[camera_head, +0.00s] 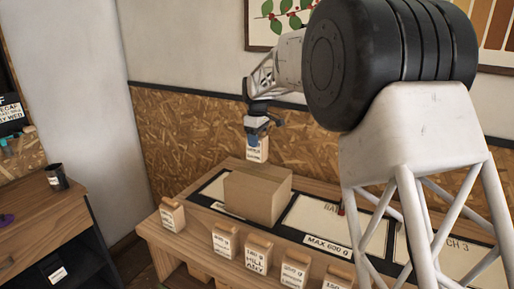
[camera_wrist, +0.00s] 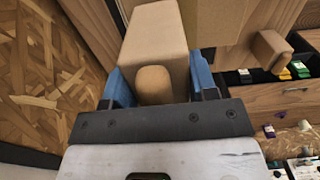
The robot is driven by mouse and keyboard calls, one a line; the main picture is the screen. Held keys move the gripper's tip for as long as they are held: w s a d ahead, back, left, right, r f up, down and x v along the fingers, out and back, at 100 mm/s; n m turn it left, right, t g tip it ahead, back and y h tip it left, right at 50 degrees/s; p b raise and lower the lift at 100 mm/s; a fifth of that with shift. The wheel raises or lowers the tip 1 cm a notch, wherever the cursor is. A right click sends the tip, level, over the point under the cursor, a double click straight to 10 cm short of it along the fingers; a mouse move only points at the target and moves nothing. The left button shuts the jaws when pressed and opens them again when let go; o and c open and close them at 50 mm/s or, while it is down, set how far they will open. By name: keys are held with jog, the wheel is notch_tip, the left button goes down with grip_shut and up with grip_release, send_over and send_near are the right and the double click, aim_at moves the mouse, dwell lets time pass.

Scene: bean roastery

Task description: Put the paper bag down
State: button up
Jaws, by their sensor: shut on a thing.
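A small tan paper bag with a white printed label (camera_head: 257,152) hangs upright in my gripper (camera_head: 260,128), above the worktable and just behind a cardboard box. In the wrist view the bag (camera_wrist: 155,35) sits between the two blue fingers of my gripper (camera_wrist: 159,68), which are shut on its sides. The bag looks clear of the table in the head view. The closed cardboard box (camera_head: 255,196) stands on the left marked area of the table, covering most of it and any lettering there.
Several labelled paper bags (camera_head: 224,241) stand along the worktable's front edge, one (camera_head: 172,215) at its left corner. The middle marked area (camera_head: 325,228), with a "MAX 600 g" card (camera_head: 327,246), looks largely clear. A side cabinet with a dark cup (camera_head: 57,177) stands at left.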

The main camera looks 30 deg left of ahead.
jog(key=shift+f, duration=1.75)
jog(key=shift+f, duration=0.1)
jog(key=o, duration=1)
jog(key=shift+c, duration=0.2)
notch_tip(320, 180, up, 12)
jog(key=shift+r, duration=0.1)
